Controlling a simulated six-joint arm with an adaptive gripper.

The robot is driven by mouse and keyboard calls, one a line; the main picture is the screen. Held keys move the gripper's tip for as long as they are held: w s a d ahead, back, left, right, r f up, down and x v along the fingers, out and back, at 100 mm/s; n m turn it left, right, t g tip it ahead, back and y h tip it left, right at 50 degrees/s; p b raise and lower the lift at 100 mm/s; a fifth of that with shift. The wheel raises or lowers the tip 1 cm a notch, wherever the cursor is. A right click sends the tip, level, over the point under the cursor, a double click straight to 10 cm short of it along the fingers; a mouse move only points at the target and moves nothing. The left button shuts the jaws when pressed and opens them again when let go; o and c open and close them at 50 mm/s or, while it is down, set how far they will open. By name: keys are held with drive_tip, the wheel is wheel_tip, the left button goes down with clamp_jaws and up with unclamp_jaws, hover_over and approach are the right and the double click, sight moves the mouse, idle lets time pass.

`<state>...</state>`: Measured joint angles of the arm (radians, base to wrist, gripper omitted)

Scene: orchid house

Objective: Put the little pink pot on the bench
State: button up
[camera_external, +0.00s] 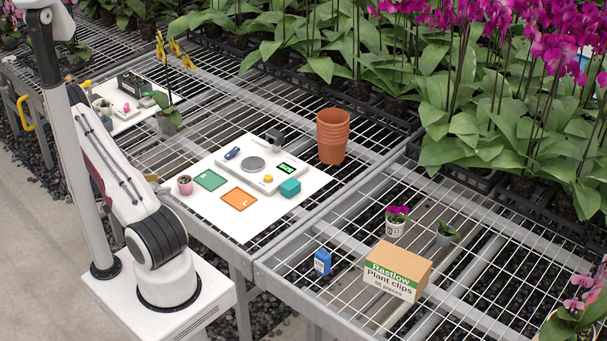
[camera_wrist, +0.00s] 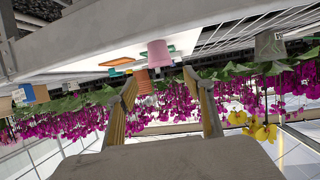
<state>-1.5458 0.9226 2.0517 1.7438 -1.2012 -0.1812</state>
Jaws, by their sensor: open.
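The board lies on the wire-mesh bench (camera_external: 344,230). In the wrist view, which is upside down, the pink pot (camera_wrist: 158,53) appears beyond and between the fingers, apart from them. My gripper (camera_wrist: 161,84) is open and empty. In the external view it is mostly hidden behind my arm, close to the pot's left side.
An orange card (camera_external: 239,198), a green card (camera_external: 210,180), a scale (camera_external: 254,164) and a teal box (camera_external: 290,188) share the board. Stacked terracotta pots (camera_external: 332,138) stand behind. A clips carton (camera_external: 397,270) and blue box (camera_external: 322,262) sit right.

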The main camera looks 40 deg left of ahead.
drive_tip(key=shift+v, duration=1.4)
